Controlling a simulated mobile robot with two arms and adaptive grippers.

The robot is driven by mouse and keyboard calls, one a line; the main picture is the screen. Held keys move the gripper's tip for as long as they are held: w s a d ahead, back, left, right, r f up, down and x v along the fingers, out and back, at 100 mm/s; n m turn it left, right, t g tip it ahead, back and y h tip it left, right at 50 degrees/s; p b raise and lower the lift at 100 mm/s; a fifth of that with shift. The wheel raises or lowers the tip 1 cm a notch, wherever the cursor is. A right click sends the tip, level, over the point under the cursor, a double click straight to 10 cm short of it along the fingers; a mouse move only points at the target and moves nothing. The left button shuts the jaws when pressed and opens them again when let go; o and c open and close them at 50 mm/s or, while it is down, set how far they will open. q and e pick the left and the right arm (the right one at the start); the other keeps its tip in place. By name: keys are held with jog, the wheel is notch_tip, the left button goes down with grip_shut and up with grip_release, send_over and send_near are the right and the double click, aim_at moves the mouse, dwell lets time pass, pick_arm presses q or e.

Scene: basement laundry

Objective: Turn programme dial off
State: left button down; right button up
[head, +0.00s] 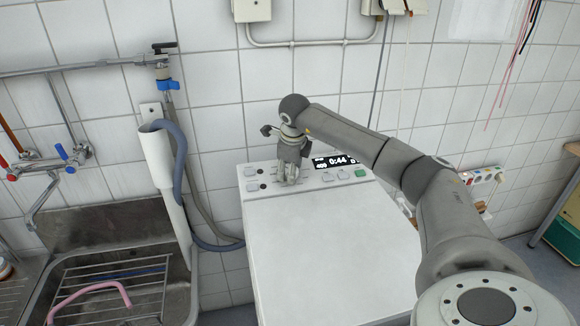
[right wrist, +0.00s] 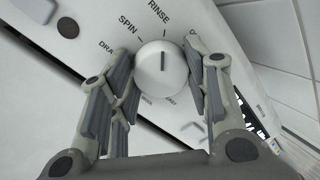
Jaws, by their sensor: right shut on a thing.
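The programme dial (right wrist: 163,72) is a round white knob with a dark line on its face, ringed by printed words such as SPIN and RINSE. The line points up in the right wrist view, roughly towards RINSE. A label starting with O at its right is partly hidden by a finger. My right gripper (right wrist: 160,62) is shut on the dial, one finger on each side. In the head view, my right gripper (head: 288,181) reaches down onto the control panel (head: 318,175) and hides the dial. My left gripper is not in view.
The white washing machine (head: 330,250) has a lit display (head: 338,161) reading 0:44, with several buttons and a green button (head: 361,172) beside it. A metal sink (head: 115,250) with a pink hose (head: 95,290) stands left. A tiled wall rises behind.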

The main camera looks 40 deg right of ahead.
jog(key=m, duration=0.4)
jog(key=shift+m+p, duration=0.35)
jog(key=shift+m, duration=0.05)
jog(key=m, duration=0.4)
jog(key=shift+w+g, duration=0.1)
jog(key=shift+g, duration=0.2)
jog(key=shift+m+p, duration=0.3)
jog(key=o, duration=1)
jog(key=shift+o, duration=0.2)
jog(key=v, duration=1.2)
